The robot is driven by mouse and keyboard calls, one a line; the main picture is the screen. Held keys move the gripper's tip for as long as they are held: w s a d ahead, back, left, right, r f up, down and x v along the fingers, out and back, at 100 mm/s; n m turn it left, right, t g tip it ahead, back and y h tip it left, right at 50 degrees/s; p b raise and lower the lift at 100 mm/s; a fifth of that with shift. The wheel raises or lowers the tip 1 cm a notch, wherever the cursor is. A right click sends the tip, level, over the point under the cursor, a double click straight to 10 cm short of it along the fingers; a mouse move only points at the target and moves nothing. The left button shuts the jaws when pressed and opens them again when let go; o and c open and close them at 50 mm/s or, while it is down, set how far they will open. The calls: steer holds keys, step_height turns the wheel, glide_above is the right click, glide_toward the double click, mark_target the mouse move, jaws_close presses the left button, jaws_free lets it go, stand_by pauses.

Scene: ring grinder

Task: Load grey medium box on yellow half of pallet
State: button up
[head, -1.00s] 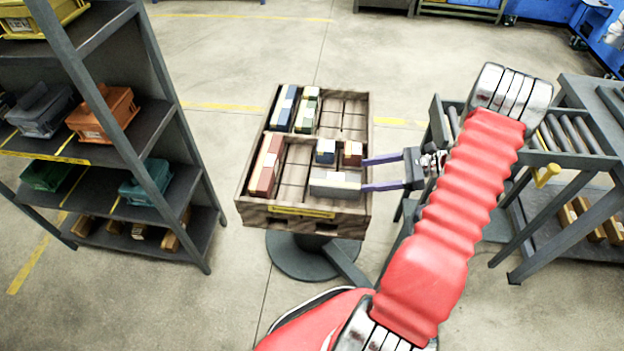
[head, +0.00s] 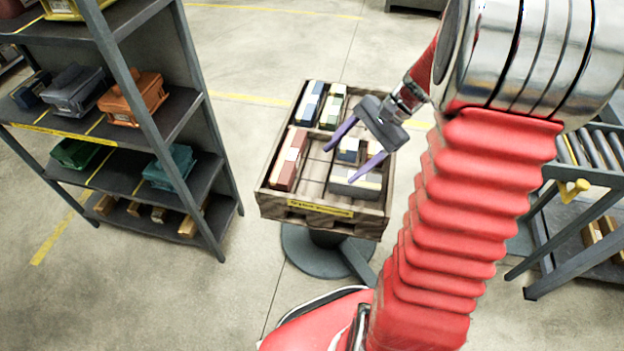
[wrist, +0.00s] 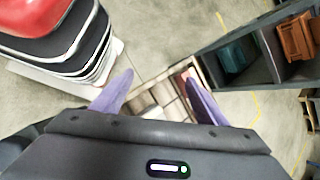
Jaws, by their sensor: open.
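The pallet (head: 271,203) is a wooden crate-like tray on a round pedestal, with a yellow label on its front edge. A long grey box (head: 357,184) lies in its front right part. My gripper (head: 350,163) is open and empty above the right half of the pallet, its purple fingers apart and pointing left and down. The gripper partly hides the small blue box (head: 348,150) and the small brown box beside it. In the wrist view my gripper (wrist: 158,95) is open over the pallet's slats (wrist: 160,98), and the grey box cannot be made out clearly.
A red box (head: 289,160) lies at the pallet's left, and blue (head: 311,103) and green (head: 333,107) boxes at its back. A shelf rack (head: 190,130) with coloured bins stands left. A roller stand (head: 590,180) stands right. Open floor surrounds the pallet.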

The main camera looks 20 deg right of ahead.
steer(key=s+a+r+n+t+h, duration=0.4)
steer(key=s+a+r+n+h, duration=0.3)
steer(key=s+a+r+n, duration=0.5)
steer(key=shift+s+a+r+n, duration=0.25)
steer(key=shift+a+r+n, duration=0.1)
steer(key=shift+a+n, duration=0.75)
steer(key=shift+c, duration=0.4)
